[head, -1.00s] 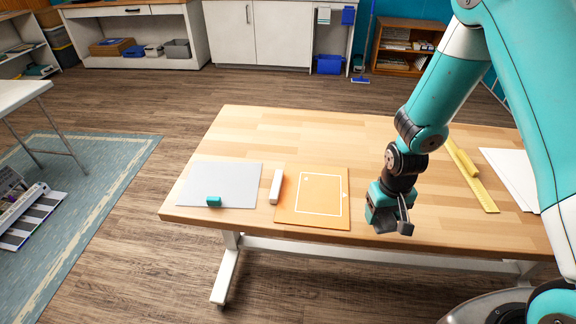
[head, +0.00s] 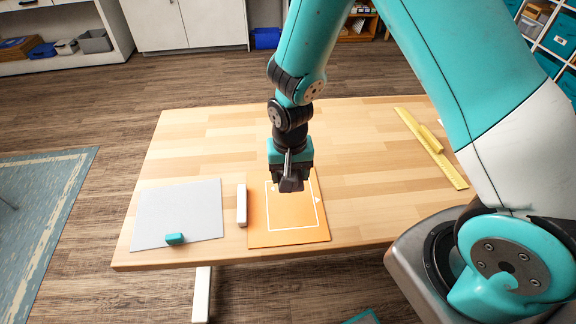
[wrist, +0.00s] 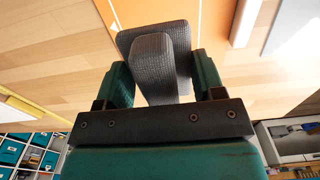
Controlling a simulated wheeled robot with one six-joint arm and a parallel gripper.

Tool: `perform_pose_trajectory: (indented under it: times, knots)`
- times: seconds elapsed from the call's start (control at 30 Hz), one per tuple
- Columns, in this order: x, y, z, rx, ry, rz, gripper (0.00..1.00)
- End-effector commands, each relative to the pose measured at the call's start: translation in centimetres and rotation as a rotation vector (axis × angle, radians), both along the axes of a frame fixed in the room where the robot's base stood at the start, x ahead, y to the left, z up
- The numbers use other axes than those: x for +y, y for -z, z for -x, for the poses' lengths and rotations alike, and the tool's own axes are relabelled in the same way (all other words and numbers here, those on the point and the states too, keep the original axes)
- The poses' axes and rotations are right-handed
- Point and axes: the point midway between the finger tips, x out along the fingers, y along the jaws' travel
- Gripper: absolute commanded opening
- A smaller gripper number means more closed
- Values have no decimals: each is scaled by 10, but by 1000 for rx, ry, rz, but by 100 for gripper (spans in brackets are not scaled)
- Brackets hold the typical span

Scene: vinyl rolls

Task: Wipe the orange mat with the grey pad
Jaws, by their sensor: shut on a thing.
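The orange mat (head: 290,238) lies on the wooden table near its front edge, with a white outlined square and small pale marks on it. My gripper (head: 290,178) is over the mat's far part and hides some of it. It is shut on the grey pad (head: 291,185). In the wrist view, the textured grey pad (wrist: 155,70) sits between the teal fingers of my gripper (wrist: 162,80), with the orange mat (wrist: 218,28) beyond it. I cannot tell whether the pad touches the mat.
A white block (head: 242,205) stands just left of the mat. A yellow ruler (head: 432,148) lies at the right. The table between mat and ruler is clear.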

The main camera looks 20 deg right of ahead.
Motion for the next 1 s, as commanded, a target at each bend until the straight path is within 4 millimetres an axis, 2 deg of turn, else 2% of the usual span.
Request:
perform_pose_trajectory:
  times: [0.43, 0.67, 1.0]
  knots:
    - [1, 0, 1, 0, 15, 1, 20]
    - [1, 18, 1, 0, 15, 0, 20]
    - [1, 58, 1, 0, 15, 1, 20]
